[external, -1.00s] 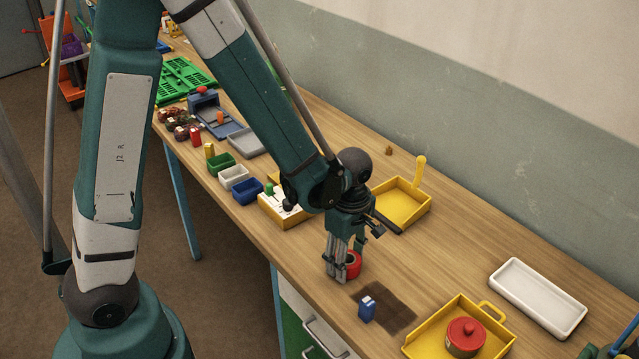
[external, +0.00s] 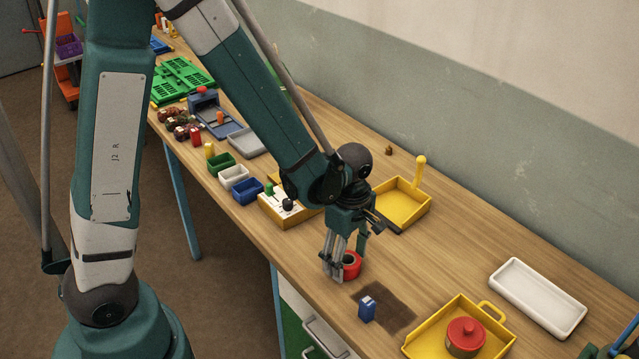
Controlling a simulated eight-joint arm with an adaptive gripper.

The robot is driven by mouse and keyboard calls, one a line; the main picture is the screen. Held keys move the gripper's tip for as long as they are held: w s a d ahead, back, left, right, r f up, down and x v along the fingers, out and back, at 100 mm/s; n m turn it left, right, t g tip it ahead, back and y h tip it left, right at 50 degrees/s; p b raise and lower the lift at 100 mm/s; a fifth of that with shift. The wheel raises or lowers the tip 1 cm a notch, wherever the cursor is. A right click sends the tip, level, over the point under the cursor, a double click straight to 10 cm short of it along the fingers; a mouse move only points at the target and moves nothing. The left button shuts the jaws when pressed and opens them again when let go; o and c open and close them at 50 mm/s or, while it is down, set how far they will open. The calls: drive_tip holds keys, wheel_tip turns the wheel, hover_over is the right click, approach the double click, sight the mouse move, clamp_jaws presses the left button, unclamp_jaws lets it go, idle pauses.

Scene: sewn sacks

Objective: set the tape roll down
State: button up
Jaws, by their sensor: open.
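The red tape roll (external: 352,264) rests on the wooden table, left of a dark brown patch. It has a dark centre, and my fingers hide part of its left side. My gripper (external: 343,270) points down at the roll, with its fingers apart. The near fingers stand in front of the roll's left side, and another finger shows behind it. I cannot tell whether any finger touches the roll.
A yellow tray (external: 414,345) holds a red lidded pot (external: 465,337). A yellow dustpan (external: 405,207) lies behind my gripper.

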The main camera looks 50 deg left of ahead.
wheel_tip(320, 180, up, 11)
drive_tip(key=p, duration=0.1)
idle(0.7)
idle(0.6)
wheel_tip(320, 180, up, 10)
drive_tip(key=m+t, duration=0.3)
drive_tip(key=m, duration=0.5)
hover_over(345, 260)
drive_tip(key=s+a, duration=0.2)
drive_tip(key=s, duration=0.2)
drive_tip(key=s+a+r+m+t, duration=0.3)
drive_tip(key=s+r+m, duration=0.5)
drive_tip(key=m, duration=0.3)
drive_tip(key=shift+s+m+t, duration=0.3)
drive_tip(key=shift+s+t, duration=0.25)
drive_tip(key=shift+t, duration=0.05)
drive_tip(key=shift+a, duration=0.1)
wheel_tip(345, 260, down, 6)
drive_tip(key=b, duration=0.6)
drive_tip(key=shift+r, duration=0.15)
